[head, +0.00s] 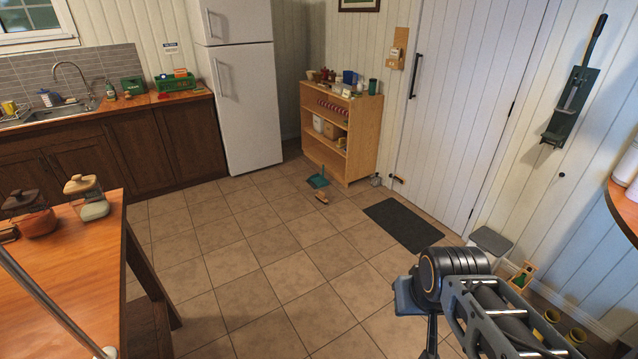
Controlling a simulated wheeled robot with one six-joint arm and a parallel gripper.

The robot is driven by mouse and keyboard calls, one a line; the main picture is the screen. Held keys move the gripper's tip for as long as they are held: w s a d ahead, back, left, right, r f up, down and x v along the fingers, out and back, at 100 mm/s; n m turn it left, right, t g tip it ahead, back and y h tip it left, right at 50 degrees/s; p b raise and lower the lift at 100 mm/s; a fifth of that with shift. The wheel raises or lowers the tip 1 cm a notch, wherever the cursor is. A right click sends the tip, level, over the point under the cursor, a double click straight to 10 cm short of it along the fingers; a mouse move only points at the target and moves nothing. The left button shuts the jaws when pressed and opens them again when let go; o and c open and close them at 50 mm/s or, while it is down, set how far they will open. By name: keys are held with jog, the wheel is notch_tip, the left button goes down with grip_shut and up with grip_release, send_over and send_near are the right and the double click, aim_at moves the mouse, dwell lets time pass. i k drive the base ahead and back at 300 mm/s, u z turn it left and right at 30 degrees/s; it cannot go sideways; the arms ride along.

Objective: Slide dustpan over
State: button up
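A small teal dustpan (318,179) lies on the tiled floor in the head view, near the lower left front of the wooden shelf unit. A small hand brush (321,196) with a tan part lies on the floor just in front of it, apart from it as far as I can see. My arm comes in from the lower right, far from the dustpan. My gripper's fingers do not show in this view.
The shelf unit (347,130) stands behind the dustpan, beside the white fridge (245,110). A dark mat (404,225) lies before the white door (460,100). A wooden table (60,270) fills the lower left. The floor (240,265) between is clear.

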aim_at(317, 181)
jog(key=u, duration=0.45)
jog(key=i, duration=1.8)
jog(key=u, duration=0.65)
jog(key=i, duration=2.2)
jog(key=z, duration=0.4)
jog(key=i, duration=2.25)
jog(key=z, duration=1.3)
jog(key=i, duration=1.2)
jog(key=z, duration=0.4)
